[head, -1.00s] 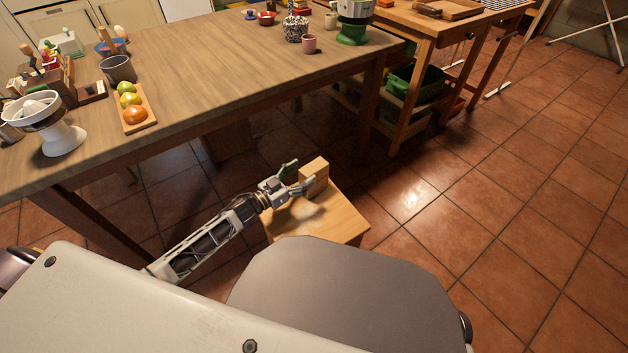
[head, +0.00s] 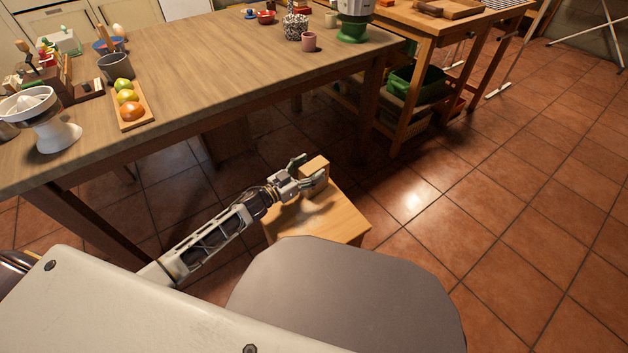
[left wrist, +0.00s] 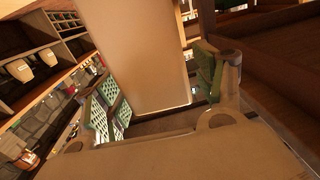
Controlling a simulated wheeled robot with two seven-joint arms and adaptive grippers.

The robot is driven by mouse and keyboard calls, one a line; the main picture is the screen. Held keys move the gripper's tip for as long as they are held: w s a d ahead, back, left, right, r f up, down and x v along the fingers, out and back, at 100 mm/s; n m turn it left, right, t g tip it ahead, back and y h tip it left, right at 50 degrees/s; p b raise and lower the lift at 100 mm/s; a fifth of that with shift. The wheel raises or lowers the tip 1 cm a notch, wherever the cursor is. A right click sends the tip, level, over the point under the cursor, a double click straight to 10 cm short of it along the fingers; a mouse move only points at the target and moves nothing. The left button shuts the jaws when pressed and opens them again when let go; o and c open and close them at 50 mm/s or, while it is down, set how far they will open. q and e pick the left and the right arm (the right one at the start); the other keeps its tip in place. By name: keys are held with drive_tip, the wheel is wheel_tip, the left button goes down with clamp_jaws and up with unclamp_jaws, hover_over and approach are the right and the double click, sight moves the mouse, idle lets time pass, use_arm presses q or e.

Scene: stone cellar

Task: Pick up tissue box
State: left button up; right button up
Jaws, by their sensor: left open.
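The tissue box, a plain tan wood-coloured block (head: 315,164), stands on a small wooden stool (head: 343,222) low on the floor. My left gripper (head: 309,172) is open at the box, and its fingers partly hide the box in the head view. In the left wrist view the box (left wrist: 135,50) stands large between the two open fingers with green pads (left wrist: 158,92). A gap shows beside the right-hand finger; contact at the left-hand finger is unclear. My right gripper is not in view.
A long wooden table (head: 200,75) stands behind the stool, with a fruit tray (head: 131,107), a juicer (head: 45,120) and cups on top. A workbench with a green crate (head: 417,85) stands farther right. The tiled floor right of the stool is clear.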

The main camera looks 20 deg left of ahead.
use_arm(q)
drive_tip(key=shift+x, duration=0.95)
drive_tip(key=shift+c, duration=0.4)
drive_tip(key=c, duration=1.5)
